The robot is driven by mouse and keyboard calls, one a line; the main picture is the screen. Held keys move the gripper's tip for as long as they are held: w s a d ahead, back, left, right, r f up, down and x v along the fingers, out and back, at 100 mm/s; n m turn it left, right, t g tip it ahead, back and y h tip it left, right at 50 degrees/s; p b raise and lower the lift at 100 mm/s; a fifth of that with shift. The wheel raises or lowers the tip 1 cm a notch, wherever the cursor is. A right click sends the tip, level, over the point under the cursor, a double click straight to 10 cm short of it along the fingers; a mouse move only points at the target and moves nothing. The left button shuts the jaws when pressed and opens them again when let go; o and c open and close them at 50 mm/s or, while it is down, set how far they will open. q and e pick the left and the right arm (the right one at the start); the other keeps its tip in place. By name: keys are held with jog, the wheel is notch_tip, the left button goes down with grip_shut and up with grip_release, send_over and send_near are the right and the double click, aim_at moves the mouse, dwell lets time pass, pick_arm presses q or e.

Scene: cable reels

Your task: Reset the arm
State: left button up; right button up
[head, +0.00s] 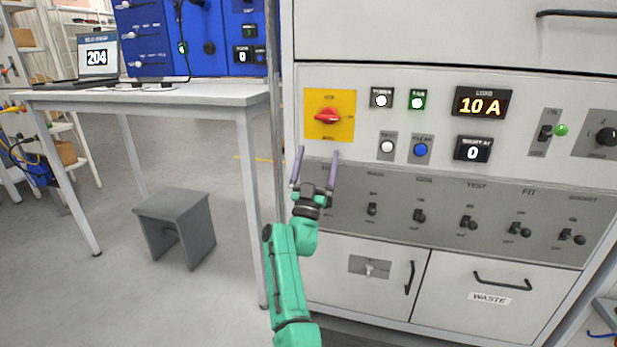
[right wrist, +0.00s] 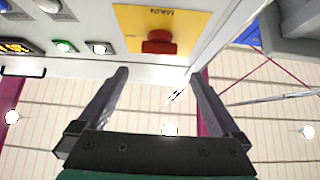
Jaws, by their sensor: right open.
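My right gripper (head: 317,170) is open and empty, in front of the cabinet panel just below the red rotary switch. Its two purple-grey fingers point up and stand apart. In the right wrist view the open fingers (right wrist: 160,85) show with nothing between them, and the red switch (right wrist: 159,42) on its yellow plate (right wrist: 190,22) lies beyond the tips. In the head view the red knob (head: 327,116) sits on the yellow plate (head: 342,98). My green right arm reaches up from the bottom of the picture. My left gripper is not in view.
Drawers with handles sit below. A table (head: 190,96) and grey stool (head: 172,206) stand left, with open floor around the stool.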

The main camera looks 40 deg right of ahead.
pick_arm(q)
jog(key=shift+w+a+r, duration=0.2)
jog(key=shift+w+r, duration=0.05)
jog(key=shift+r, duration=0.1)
pick_arm(e)
jog(key=shift+s+f, duration=0.15)
jog(key=shift+f, duration=0.35)
jog(key=shift+a, duration=0.1)
